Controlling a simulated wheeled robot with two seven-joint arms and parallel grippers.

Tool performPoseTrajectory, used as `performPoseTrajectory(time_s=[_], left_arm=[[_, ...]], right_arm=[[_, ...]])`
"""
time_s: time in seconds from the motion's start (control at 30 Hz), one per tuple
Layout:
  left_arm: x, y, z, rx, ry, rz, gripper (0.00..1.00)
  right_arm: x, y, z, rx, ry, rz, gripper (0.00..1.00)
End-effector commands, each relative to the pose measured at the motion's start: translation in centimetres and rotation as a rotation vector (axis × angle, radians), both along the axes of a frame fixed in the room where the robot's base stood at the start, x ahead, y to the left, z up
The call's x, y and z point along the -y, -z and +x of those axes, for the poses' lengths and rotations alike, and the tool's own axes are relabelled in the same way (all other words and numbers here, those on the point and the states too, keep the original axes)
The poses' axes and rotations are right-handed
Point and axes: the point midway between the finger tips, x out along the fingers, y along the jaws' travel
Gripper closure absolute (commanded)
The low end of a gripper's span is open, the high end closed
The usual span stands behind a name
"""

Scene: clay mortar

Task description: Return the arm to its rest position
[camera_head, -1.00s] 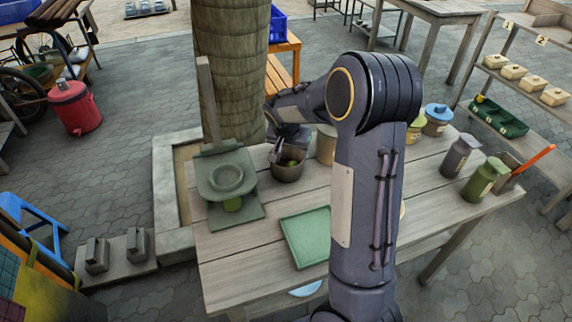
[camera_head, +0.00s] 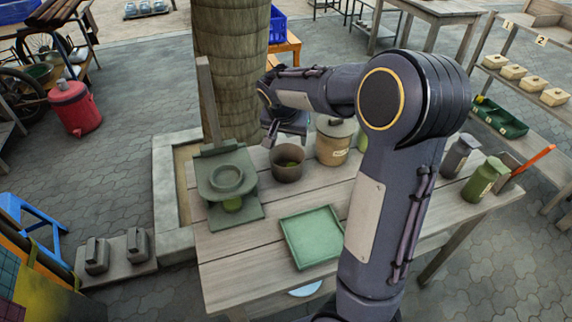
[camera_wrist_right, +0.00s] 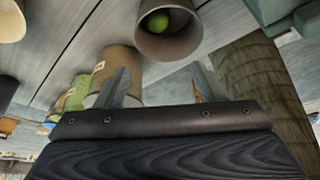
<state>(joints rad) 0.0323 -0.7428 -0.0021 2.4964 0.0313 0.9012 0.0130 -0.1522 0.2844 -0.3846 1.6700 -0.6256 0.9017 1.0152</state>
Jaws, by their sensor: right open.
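My right arm reaches over the wooden table (camera_head: 235,270) from the front. Its gripper (camera_head: 271,134) hangs at the far edge, above and behind a dark round pot (camera_head: 287,174). In the right wrist view the two fingers of the gripper (camera_wrist_right: 160,86) are apart with nothing between them. The pot shows there too (camera_wrist_right: 150,45), with a green round thing (camera_wrist_right: 158,21) inside, clear of the fingers. My left gripper is not in view.
A tan lidded jar (camera_head: 333,150) stands close right of the pot. A grey-green press (camera_head: 248,212) stands left, and a green tray (camera_head: 312,238) lies in front. Several jars stand at the right, partly behind my arm. A tree trunk (camera_head: 232,70) rises behind the table.

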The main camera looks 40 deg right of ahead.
Motion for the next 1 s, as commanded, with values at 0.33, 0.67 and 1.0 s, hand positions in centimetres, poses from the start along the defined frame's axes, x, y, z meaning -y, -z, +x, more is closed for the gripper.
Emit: performPoseTrajectory(time_s=[0.33,0.67,1.0], left_arm=[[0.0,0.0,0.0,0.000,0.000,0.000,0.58],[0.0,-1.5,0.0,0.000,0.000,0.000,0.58],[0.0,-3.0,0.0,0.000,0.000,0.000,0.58]], right_arm=[[-0.1,-0.1,-0.1,0.001,-0.002,0.004,0.37],[-5.9,-3.9,-9.0,0.050,-0.258,0.224,0.37],[-15.7,-6.1,-21.3,0.204,-0.704,0.333,0.37]])
